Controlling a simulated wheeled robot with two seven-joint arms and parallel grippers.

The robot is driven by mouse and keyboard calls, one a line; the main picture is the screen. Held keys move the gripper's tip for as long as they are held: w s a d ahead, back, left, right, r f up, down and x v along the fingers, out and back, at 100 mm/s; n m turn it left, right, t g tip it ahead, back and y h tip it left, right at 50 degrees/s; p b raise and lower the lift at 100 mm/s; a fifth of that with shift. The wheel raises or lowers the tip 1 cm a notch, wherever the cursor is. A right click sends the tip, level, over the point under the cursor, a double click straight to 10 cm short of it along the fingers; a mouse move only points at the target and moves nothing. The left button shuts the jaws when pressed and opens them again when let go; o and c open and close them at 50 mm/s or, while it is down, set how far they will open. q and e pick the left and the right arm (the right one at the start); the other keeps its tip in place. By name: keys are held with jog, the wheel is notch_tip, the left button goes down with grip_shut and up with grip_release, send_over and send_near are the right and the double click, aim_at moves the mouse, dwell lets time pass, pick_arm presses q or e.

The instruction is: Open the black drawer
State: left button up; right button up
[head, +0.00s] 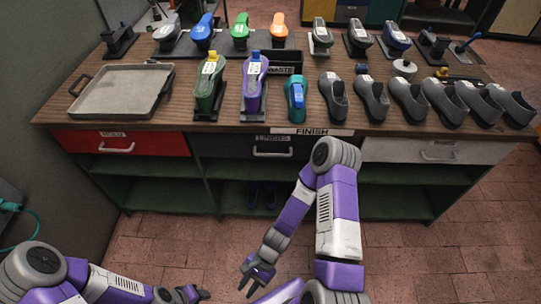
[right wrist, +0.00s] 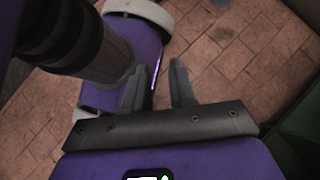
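The black drawer (head: 225,147) is in the middle under the bench top in the head view, between a red and a light grey drawer. Its front looks flush with the bench, so it appears shut. It has a pale label and a metal bar handle (head: 273,152). My right arm's elbow covers its right end. My right gripper (head: 257,277) hangs low in front of the bench, well below and apart from the handle. In the right wrist view its two fingers (right wrist: 159,75) stand apart with nothing between them. My left gripper (head: 190,294) is at the bottom edge, small and unclear.
The red drawer (head: 122,142) and the grey drawer (head: 435,151) flank it. Green open shelves (head: 150,190) are below. The bench top (head: 150,122) carries a metal tray (head: 122,92) and many shoes. Brick floor (head: 160,245) lies clear in front.

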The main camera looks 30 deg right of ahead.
aim_at(276, 155)
jog(key=w+a+r+m+t+y+b, duration=0.1)
jog(key=w+r+m+t+y, duration=0.2)
jog(key=w+m, duration=0.3)
jog(key=w+a+r+m+t+y, duration=0.2)
jog(key=w+r+m+t+y, duration=0.15)
jog(key=m, duration=0.35)
jog(key=w+d+r+m+t+b, duration=0.1)
jog(key=w+d+r+m+t, duration=0.2)
jog(key=w+d+m+t, duration=0.6)
jog(key=w+d+m+t+h+b, duration=0.1)
jog(key=w+d+m+t+h, duration=0.3)
jog(key=d+m+h, duration=0.6)
jog(key=w+d+m+t+h, duration=0.3)
jog(key=w+d+m+h, duration=0.2)
jog(key=d+m+h, duration=0.6)
jog(key=w+d+y, duration=0.1)
jog(key=w, duration=0.1)
jog(key=w+d+r+n+y+b, duration=0.1)
jog(key=w, duration=0.1)
jog(key=w+d+r+y+b, duration=0.1)
jog(key=w, duration=0.1)
jog(key=shift+w+n, duration=0.3)
jog(key=shift+w, duration=0.05)
